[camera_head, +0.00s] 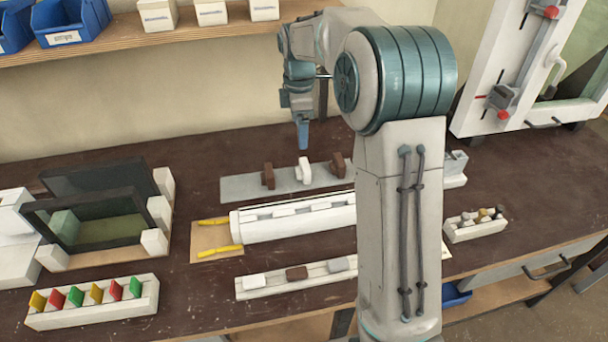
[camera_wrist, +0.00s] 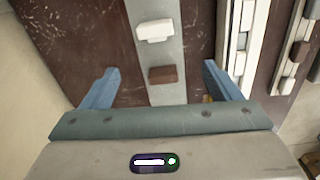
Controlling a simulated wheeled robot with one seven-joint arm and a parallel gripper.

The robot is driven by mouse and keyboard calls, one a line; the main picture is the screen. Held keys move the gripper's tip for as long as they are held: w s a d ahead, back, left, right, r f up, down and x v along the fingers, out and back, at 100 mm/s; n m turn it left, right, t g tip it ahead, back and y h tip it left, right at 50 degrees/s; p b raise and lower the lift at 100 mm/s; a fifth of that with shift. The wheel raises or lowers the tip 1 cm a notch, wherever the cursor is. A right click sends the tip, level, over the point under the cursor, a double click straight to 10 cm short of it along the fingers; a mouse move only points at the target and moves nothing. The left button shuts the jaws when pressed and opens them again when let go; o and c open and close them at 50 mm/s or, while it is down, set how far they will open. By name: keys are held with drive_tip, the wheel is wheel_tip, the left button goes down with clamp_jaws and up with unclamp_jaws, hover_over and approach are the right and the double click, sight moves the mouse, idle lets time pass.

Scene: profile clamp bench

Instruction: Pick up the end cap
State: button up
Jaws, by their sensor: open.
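A grey strip (camera_head: 235,187) lies at the back of the bench and bears a brown piece (camera_head: 267,176), a white piece (camera_head: 304,170) and another brown piece (camera_head: 338,165). The pictures do not settle which of these is the end cap. My gripper (camera_head: 302,148) hangs above and behind this strip, pointing down. In the wrist view my gripper (camera_wrist: 159,67) is open and empty. Its blue fingers stand wide apart on either side of the strip in the picture. A brown piece (camera_wrist: 163,75) shows between them, with the white piece (camera_wrist: 155,30) beyond it.
A white profile (camera_head: 290,222) lies in front of the strip, with yellow handles (camera_head: 222,249) at its left. A front rail (camera_head: 290,284) bears small pieces. A rack of coloured clips (camera_head: 95,305), a dark frame (camera_head: 95,210) and a small tray (camera_head: 475,228) stand around.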

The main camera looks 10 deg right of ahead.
sight(303, 165)
drive_tip(key=shift+n, duration=0.4)
drive_tip(key=f, duration=0.6)
drive_tip(key=w+f, duration=0.1)
drive_tip(key=f, duration=0.2)
drive_tip(key=shift+w+f, duration=0.1)
drive_tip(key=shift+f, duration=0.15)
drive_tip(key=f, duration=0.3)
drive_tip(key=f+p, duration=0.1)
drive_tip(key=shift+d+f, duration=0.3)
drive_tip(key=shift+d, duration=0.1)
drive_tip(key=shift+f, duration=0.5)
drive_tip(key=c, duration=1)
